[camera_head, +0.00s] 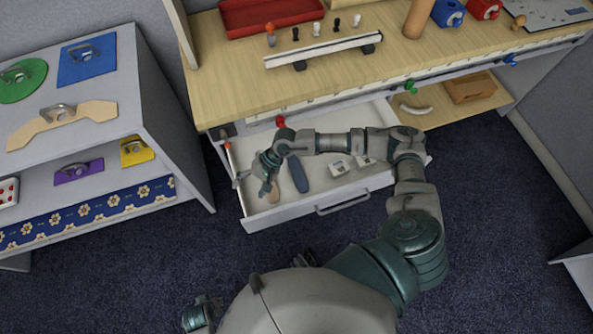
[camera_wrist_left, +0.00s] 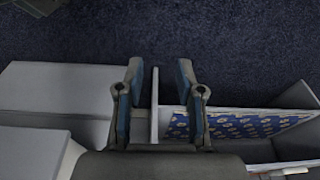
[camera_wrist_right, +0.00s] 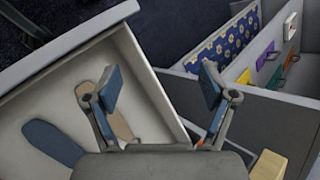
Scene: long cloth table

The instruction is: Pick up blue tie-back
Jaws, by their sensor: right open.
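A blue elongated flat piece, which looks like the blue tie-back (camera_head: 298,175), lies in the open white drawer (camera_head: 345,201). It also shows at the lower left of the right wrist view (camera_wrist_right: 52,142). My right gripper (camera_head: 252,186) is open and empty over the drawer's left end, left of the blue piece. In the right wrist view its spread fingers (camera_wrist_right: 160,82) show, with a tan piece (camera_wrist_right: 118,123) partly behind one finger. My left gripper (camera_head: 198,315) is low at the bottom left; its fingers are apart and empty in the left wrist view (camera_wrist_left: 160,85).
Small white items (camera_head: 340,167) lie in the drawer, right of the blue piece. The wooden desktop (camera_head: 235,85) overhangs the drawer's back. A grey shelf unit (camera_head: 165,110) with handled coloured shapes stands close on the left. Dark carpet (camera_head: 480,200) is clear in front.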

